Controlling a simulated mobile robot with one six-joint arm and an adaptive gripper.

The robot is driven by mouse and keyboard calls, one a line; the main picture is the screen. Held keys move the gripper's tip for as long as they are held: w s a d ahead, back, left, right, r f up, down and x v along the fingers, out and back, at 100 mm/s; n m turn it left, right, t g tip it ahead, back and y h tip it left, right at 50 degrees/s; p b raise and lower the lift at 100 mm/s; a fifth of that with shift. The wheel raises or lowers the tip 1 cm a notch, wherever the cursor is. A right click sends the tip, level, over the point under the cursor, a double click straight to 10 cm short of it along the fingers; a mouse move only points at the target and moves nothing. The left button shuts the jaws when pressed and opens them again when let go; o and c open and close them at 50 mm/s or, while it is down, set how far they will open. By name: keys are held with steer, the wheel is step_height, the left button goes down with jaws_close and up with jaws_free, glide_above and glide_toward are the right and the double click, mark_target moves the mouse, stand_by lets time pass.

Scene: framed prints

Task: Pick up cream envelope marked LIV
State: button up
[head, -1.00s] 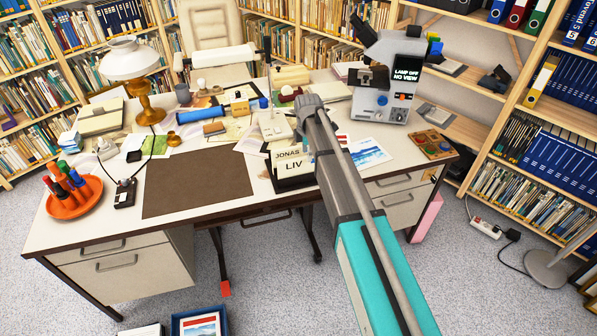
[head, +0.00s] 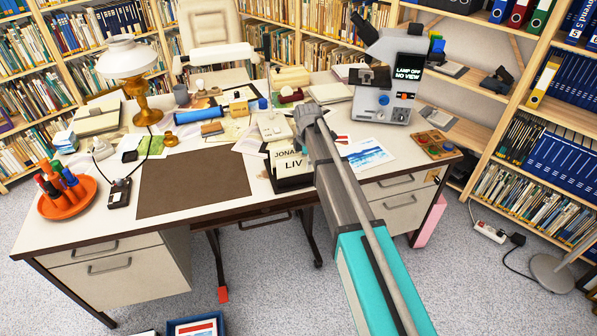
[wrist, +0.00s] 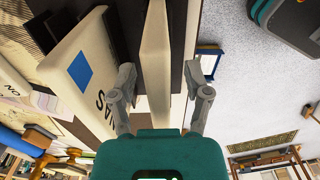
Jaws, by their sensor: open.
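The cream envelope marked LIV (head: 292,166) stands upright in a dark holder (head: 292,184) on the desk, in front of the envelope marked JONAS (head: 284,151). In the wrist view, the JONAS envelope (wrist: 82,78), with a blue square, is left of my gripper (wrist: 160,80). My gripper is open, with one finger on each side of a cream upright slab (wrist: 154,55) that appears to be the LIV envelope; its lettering is hidden there. I cannot tell whether the fingers touch it. In the head view, my wrist (head: 307,115) is just above and behind the envelopes; my fingers are hidden.
A viewer with a lit screen (head: 388,85) and a blue picture print (head: 366,154) are right of the holder. A brown desk mat (head: 195,185) lies left. An orange pen tray (head: 68,198) and brass lamp (head: 147,100) are farther left. Small items crowd the desk's back.

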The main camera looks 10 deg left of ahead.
stand_by(0.3)
jaws_close()
steer(key=shift+r, duration=0.15)
stand_by(0.4)
step_height(320, 180, up, 10)
steer(key=p, duration=1)
stand_by(0.5)
